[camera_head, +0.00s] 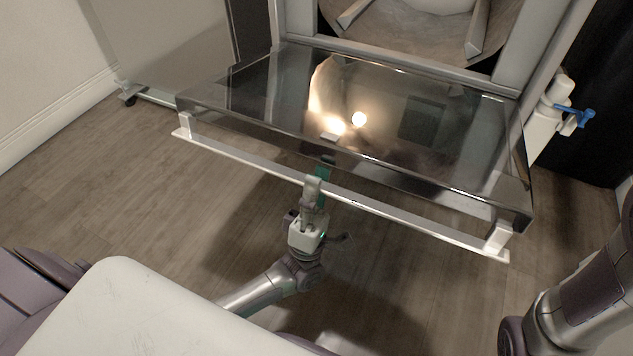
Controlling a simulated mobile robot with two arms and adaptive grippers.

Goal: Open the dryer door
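The dryer door (275,95) is a dark, glossy panel. It is tipped down and out from the machine's front, hinged along its far lower edge, so it stands open. A long pale handle bar (410,222) runs along its near edge. My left gripper (318,178) is at the handle, left of its middle, with its fingers overlapping the bar. Whether they are closed on the bar is hard to tell. My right arm shows at the right edge; its gripper is out of view.
The round drum opening (400,35) is exposed behind the door. A white fitting with a blue lever (575,118) is at the right of the machine. A pale panel on a castor stands at the left, near the wall. The wood floor (120,190) in front is clear.

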